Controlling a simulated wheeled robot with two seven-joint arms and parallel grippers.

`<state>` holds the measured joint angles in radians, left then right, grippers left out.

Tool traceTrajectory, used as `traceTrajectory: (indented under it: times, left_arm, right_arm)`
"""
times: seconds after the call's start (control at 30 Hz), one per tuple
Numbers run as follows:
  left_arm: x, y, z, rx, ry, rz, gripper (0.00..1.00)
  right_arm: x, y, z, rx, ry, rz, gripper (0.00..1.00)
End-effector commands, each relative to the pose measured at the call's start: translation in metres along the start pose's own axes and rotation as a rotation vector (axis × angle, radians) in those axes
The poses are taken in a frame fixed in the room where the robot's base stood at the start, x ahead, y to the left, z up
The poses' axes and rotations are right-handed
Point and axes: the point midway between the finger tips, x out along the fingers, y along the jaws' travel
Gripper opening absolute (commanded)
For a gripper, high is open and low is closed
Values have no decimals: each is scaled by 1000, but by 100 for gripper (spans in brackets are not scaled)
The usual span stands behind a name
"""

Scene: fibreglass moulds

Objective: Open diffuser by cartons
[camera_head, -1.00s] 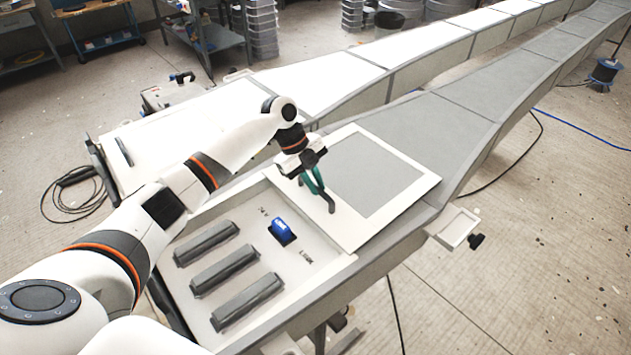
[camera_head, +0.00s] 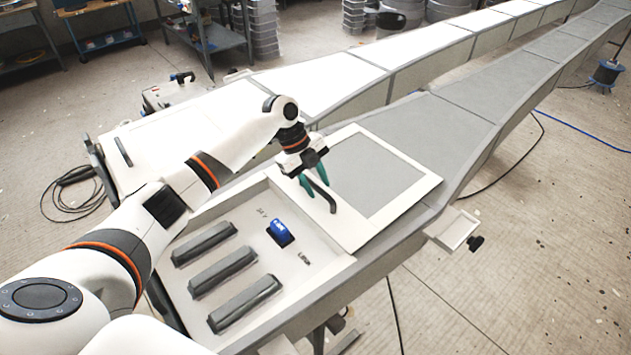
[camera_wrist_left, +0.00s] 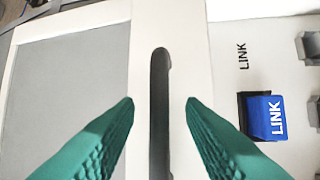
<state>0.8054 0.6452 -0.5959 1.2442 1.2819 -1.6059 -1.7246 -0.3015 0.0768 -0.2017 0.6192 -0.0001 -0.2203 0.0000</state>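A white cover panel with a grey inset (camera_head: 375,175) lies over the far part of the near unit's open top; I take it for the diffuser. It also fills the left of the left wrist view (camera_wrist_left: 68,95). A dark bar handle (camera_head: 325,196) stands along its near side. My left gripper (camera_head: 317,185) has green fingers, is open and sits at the handle. In the left wrist view the handle (camera_wrist_left: 159,75) shows between the spread fingers, with a gap on both sides. My right gripper is out of view.
The open bay (camera_head: 335,262) in front of the panel holds a blue LINK rocker switch (camera_head: 280,232) and several grey bars (camera_head: 222,270). A small tray (camera_head: 455,232) juts from the right side. A second white unit (camera_head: 205,108) lies behind. Grey bins (camera_head: 262,30) are stacked farther back.

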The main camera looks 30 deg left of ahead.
Motion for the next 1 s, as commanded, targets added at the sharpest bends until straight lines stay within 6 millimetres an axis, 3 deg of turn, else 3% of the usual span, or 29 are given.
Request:
traceTrajectory:
  times: [0.17, 0.6, 0.77, 1.0]
  left_arm:
    - [-20, 0, -2, 1, 4, 5, 36]
    - [-106, 0, -1, 1, 2, 4, 36]
    - [-118, 0, 0, 0, 1, 3, 36]
    - [-120, 0, 0, 0, 1, 2, 36]
  right_arm:
    - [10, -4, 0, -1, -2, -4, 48]
    - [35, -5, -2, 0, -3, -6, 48]
    - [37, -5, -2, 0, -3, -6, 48]
    - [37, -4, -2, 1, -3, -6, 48]
